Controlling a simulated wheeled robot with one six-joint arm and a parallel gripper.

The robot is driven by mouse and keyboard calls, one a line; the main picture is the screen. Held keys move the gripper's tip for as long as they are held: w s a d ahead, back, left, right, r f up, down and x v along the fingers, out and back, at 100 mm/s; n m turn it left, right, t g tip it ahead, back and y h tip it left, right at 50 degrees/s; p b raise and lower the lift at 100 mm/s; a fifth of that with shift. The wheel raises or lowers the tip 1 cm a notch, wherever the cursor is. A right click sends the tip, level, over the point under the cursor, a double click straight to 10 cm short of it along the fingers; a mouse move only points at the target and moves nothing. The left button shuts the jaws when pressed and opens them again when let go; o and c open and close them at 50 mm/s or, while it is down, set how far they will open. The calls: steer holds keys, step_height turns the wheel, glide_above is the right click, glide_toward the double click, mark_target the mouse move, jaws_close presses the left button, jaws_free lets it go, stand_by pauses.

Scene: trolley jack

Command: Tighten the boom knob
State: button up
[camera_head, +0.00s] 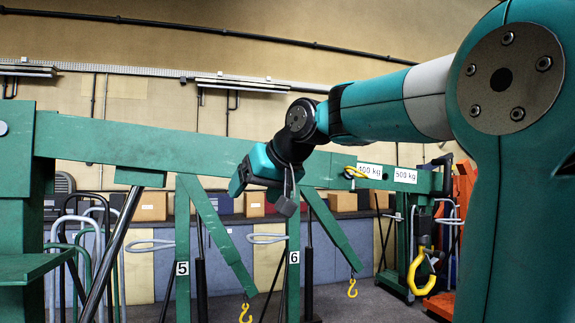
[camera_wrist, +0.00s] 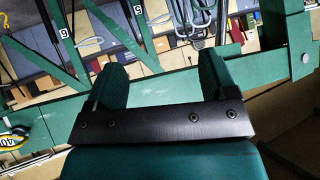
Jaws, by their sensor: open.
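The green boom (camera_head: 110,140) runs level across the head view from a post at the left to the right. A small yellow part with a dark centre (camera_head: 355,172) sits on its side, beside a white "400 kg" label; it is too small to tell if this is the boom knob. A yellow, rounded part also shows at the lower left edge of the wrist view (camera_wrist: 12,126). My gripper (camera_head: 242,180) is in front of the boom, left of the yellow part. In the wrist view its two green fingers (camera_wrist: 160,65) are apart with nothing held between them.
Yellow hooks (camera_head: 246,312) hang from green struts below the boom. A larger yellow hook (camera_head: 423,275) hangs at the right. Posts marked 5 (camera_head: 182,268) and 6 (camera_head: 294,257) stand behind. Metal tube frames (camera_head: 75,235) crowd the left. Boxes (camera_head: 200,204) line the back.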

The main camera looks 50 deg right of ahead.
steer(key=s+d+r+m+t+h, duration=0.1)
steer(key=s+d+r+m+h, duration=0.15)
steer(key=d+r, duration=0.35)
steer(key=s+d+r+m+t+h, duration=0.1)
steer(key=s+d+r+m+h, duration=0.15)
steer(key=d+r, duration=0.45)
steer(key=shift+n+h, duration=0.3)
steer(key=shift+n, duration=0.2)
steer(key=p+x, duration=0.1)
steer(key=x, duration=0.4)
steer(key=p+x, duration=0.2)
steer(key=x, duration=0.4)
steer(key=f+p+x, duration=0.1)
steer(key=p+x, duration=0.1)
steer(key=x, duration=0.3)
steer(key=shift+w+f, duration=0.15)
steer(key=shift+f, duration=0.05)
steer(key=c, duration=0.9)
